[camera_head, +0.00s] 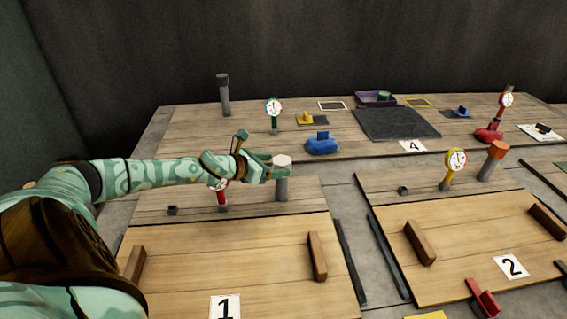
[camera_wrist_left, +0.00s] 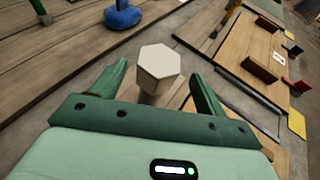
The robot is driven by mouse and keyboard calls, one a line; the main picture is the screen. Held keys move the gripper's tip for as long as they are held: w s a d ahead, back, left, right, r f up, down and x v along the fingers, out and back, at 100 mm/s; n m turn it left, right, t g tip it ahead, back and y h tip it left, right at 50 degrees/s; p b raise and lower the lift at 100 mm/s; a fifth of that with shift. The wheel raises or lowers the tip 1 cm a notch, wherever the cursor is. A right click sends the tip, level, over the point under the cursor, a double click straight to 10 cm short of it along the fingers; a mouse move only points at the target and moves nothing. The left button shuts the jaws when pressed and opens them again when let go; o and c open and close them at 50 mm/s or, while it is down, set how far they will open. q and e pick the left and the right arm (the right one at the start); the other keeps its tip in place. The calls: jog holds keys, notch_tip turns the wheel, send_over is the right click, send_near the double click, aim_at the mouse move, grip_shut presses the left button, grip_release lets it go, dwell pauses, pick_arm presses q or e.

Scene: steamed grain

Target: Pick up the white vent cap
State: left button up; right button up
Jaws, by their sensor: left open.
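The white vent cap (camera_head: 282,160) is a hexagonal cap on top of a short grey post (camera_head: 282,188) at the back of board 1. My left gripper (camera_head: 276,168) is at the cap, reaching in from the left. In the left wrist view the cap (camera_wrist_left: 158,62) lies between the two green fingers of the open gripper (camera_wrist_left: 160,85), with gaps showing on both sides. The post is mostly hidden below the cap there. My right gripper is in neither view.
A red-stemmed gauge (camera_head: 221,198) stands just left of the post, partly behind my arm. An orange-capped post (camera_head: 496,150) and a yellow gauge (camera_head: 454,165) stand on board 2. A blue piece (camera_head: 322,144) lies on the back table. Board 1's front (camera_head: 230,255) is mostly clear.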

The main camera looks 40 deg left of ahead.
aim_at(285, 163)
pick_arm(q)
jog(key=shift+b+x, duration=1.1)
jog(key=shift+x, duration=1.55)
jog(key=shift+a, duration=0.15)
jog(key=c, duration=1)
